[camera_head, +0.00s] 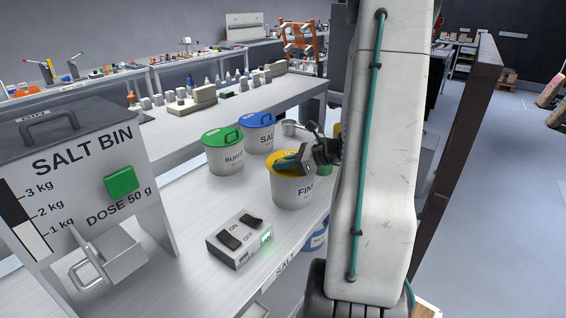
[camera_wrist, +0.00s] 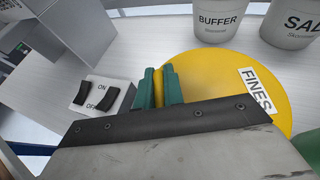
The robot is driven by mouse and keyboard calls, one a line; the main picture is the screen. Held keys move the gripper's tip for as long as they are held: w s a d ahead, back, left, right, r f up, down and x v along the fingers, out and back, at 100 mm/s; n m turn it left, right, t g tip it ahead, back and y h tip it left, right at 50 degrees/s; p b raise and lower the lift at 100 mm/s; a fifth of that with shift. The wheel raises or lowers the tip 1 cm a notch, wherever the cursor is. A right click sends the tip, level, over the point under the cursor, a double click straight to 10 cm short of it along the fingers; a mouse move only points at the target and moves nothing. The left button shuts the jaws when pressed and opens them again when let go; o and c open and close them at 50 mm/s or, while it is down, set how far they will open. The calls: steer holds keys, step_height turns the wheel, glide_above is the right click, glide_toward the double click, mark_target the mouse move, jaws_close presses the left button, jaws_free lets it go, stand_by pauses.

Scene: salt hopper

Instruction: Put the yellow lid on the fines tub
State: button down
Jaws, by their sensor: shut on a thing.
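The yellow lid (camera_head: 285,155) is at the top of the white fines tub (camera_head: 290,193) on the bench in the head view. My gripper (camera_head: 286,166) is over the lid, with its teal fingers down at the lid's middle. In the wrist view the lid (camera_wrist: 208,76) is a wide yellow disc with a FINES label. There the teal fingers of my gripper (camera_wrist: 160,88) are shut on the lid's raised yellow grip. The lid hides the tub's rim, and I cannot tell whether the lid is fully seated or slightly above it.
The green-lidded buffer tub (camera_head: 222,152) and blue-lidded salt tub (camera_head: 257,131) stand behind. A switch box (camera_head: 239,240) lies in front. The salt bin (camera_head: 90,170) is at the left.

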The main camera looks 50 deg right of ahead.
steer(key=shift+f, duration=0.1)
steer(key=c, duration=1.4)
jaws_free()
steer(key=shift+c, duration=0.2)
steer(key=shift+s, duration=0.1)
steer(key=v, duration=0.7)
steer(key=shift+s+d+r, duration=0.2)
steer(key=shift+s, duration=0.05)
